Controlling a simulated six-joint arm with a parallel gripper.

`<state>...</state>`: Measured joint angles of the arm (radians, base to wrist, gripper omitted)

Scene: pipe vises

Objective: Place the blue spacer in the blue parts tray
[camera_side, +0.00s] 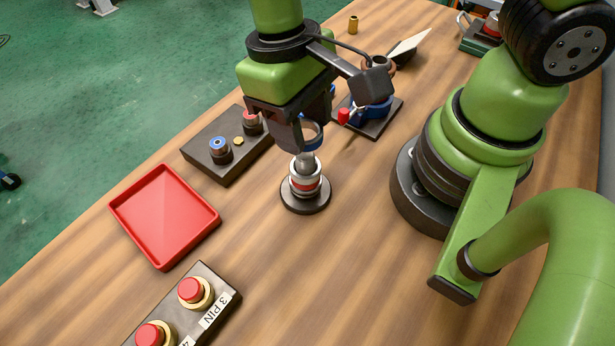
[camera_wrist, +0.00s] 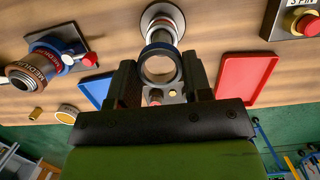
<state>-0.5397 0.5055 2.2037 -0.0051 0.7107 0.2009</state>
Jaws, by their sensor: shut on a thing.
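The blue spacer (camera_wrist: 147,52) is a ring with a blue rim, upright between the fingers of my gripper (camera_wrist: 161,78) in the wrist view. In the side view my gripper (camera_side: 309,128) is shut on the spacer (camera_side: 318,141), just above a post (camera_side: 306,161) on a round dark base. The post carries pale and red rings. It also shows beyond the spacer in the wrist view (camera_wrist: 162,22). The blue parts tray (camera_wrist: 97,89) lies left of my gripper in the wrist view. In the side view it is mostly hidden behind my gripper.
A red tray (camera_side: 165,215) and a red-button box (camera_side: 222,288) stand at the left. A dark block (camera_side: 205,168) with capped pegs lies behind the post. A blue vise (camera_side: 372,109) with a red knob stands behind the gripper. Bare wood lies right of the red tray.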

